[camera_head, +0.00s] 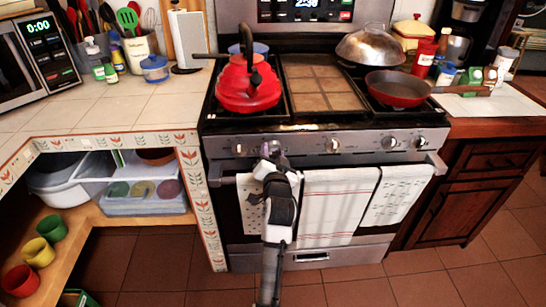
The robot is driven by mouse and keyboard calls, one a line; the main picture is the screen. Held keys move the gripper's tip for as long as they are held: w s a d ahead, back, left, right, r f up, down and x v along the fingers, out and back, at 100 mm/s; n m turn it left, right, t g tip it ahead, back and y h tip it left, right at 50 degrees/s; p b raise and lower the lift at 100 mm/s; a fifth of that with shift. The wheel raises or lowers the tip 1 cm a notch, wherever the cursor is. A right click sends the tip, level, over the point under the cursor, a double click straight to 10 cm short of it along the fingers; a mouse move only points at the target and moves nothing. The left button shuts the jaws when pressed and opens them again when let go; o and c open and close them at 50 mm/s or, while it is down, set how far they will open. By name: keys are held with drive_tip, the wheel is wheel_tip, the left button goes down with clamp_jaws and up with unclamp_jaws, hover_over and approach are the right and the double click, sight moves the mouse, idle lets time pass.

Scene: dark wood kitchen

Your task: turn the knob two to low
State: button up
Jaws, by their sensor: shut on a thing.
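The stove's front panel carries a row of silver knobs. The leftmost knob (238,149) shows clear of my arm. My gripper (270,149) is at the panel just right of that knob, shut on the second knob from the left, which it mostly hides. The middle knob (332,145) and the right-hand knobs (391,142) are uncovered. I cannot read the dial marks or the angle of the held knob.
A red kettle (248,88) stands on the left burner and a red pan (397,89) on the right, its handle reaching over the counter. Towels (340,205) hang on the oven handle below the knobs. Open shelves are at the left.

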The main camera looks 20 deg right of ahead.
drive_tip(key=n+b, duration=0.2)
drive_tip(key=n, duration=0.4)
drive_tip(key=shift+d+f+n, duration=0.1)
drive_tip(key=shift+n, duration=0.2)
idle(0.3)
drive_tip(key=o, duration=1)
drive_tip(key=b+v, duration=0.2)
drive_tip(key=v, duration=1.2)
drive_tip(key=shift+w, duration=0.1)
